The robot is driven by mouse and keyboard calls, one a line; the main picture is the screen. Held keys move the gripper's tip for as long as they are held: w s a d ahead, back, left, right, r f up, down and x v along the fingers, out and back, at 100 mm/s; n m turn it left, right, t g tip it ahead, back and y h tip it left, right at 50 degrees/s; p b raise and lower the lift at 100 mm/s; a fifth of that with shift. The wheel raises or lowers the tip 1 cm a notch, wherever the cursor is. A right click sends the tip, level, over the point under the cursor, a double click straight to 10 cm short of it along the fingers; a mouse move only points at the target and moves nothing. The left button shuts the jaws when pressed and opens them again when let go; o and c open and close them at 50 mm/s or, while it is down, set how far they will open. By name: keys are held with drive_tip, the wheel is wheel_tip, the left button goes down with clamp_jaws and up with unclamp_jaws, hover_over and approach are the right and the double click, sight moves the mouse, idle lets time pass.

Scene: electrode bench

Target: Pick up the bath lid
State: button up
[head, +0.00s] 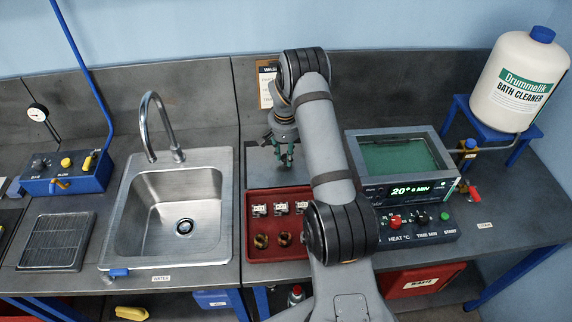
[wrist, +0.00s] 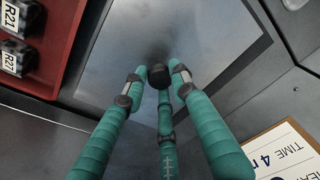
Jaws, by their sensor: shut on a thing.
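The bath lid (head: 261,173) is a flat grey metal plate behind the red tray, partly hidden by my arm in the head view. In the wrist view, the lid (wrist: 222,45) spreads beneath my fingers and has a black knob (wrist: 158,76) on top. My gripper (head: 284,160) points down over the lid, and its green fingers (wrist: 157,84) are closed around the knob. I cannot tell whether the lid rests on the bench or is slightly raised. The bath (head: 400,157) stands to the right, open, with green liquid showing.
The red tray (head: 262,254) with tagged pieces sits in front of the lid. A steel sink (head: 188,205) is to the left. The bath's control panel (head: 420,224) and a bath cleaner jug (head: 515,80) are to the right. A notice (head: 266,88) hangs behind.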

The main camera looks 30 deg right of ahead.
drive_tip(key=shift+w+d, duration=0.1)
clamp_jaws()
idle(0.4)
drive_tip(key=shift+r, duration=0.1)
drive_tip(key=shift+r+b, duration=0.35)
drive_tip(key=shift+r, duration=0.05)
wheel_tip(320, 180, up, 3)
drive_tip(key=shift+w+f+b, duration=0.1)
drive_tip(key=shift+f+b, duration=0.1)
drive_tip(key=shift+b, duration=0.7)
drive_tip(key=s+a+r+b, duration=0.2)
drive_tip(key=s+r, duration=0.9)
drive_tip(key=shift+s, duration=0.4)
